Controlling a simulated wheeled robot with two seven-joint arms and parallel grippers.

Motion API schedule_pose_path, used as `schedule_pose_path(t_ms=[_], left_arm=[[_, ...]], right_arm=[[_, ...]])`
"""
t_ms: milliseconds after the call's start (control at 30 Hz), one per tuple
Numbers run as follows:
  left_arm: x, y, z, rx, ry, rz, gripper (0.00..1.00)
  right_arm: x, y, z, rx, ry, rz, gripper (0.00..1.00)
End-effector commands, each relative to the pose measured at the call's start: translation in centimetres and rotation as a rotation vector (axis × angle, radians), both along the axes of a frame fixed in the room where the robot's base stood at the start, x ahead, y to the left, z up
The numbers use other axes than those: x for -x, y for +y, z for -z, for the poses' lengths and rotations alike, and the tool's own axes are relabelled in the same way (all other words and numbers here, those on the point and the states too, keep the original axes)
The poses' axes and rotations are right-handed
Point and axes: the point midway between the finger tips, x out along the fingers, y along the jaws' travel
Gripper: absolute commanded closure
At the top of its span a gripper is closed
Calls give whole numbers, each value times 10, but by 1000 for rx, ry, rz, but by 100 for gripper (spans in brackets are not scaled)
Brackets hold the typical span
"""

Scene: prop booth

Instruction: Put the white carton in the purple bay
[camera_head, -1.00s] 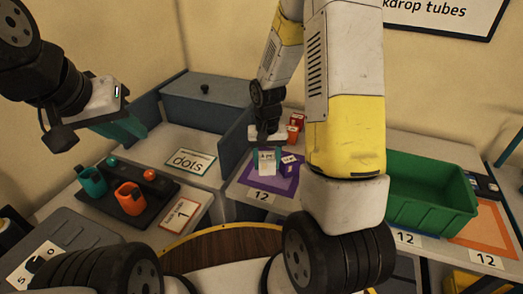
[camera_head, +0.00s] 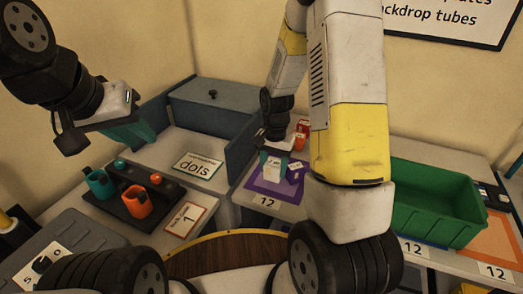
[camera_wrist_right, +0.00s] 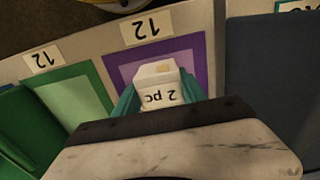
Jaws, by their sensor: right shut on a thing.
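The white carton (camera_head: 273,170) is upright between the teal fingers of my right gripper (camera_head: 275,158), which is shut on it. In the right wrist view the carton (camera_wrist_right: 160,90) shows printed text, with a finger of the gripper (camera_wrist_right: 158,98) on each side. The purple bay (camera_head: 257,187) is a purple-bordered area on the counter, with the carton over it. I cannot tell whether the carton's base touches it. The bay also shows in the wrist view (camera_wrist_right: 200,58). My left gripper (camera_head: 130,133) hangs at the left, over the counter; its finger opening is unclear.
A small purple-and-white box (camera_head: 295,171) stands beside the carton on its right. Red boxes (camera_head: 301,131) stand behind. A green bin (camera_head: 435,212) is to the right. A black tray (camera_head: 112,203) holding orange and teal cups is at the left. A grey-blue partition (camera_head: 240,150) borders the bay's left.

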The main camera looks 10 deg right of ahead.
Motion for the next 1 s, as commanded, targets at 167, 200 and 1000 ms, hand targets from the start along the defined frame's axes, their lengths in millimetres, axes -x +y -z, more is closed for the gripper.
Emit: schedule_pose_path(t_ms=[167,200,1000], left_arm=[[0,0,0,0,0,0,74],[0,0,0,0,0,0,74],[0,0,0,0,0,0,74]], right_arm=[[-46,2,5,-1,-1,1,96],[-53,2,6,0,-1,1,96],[-73,3,43,0,0,-1,96]])
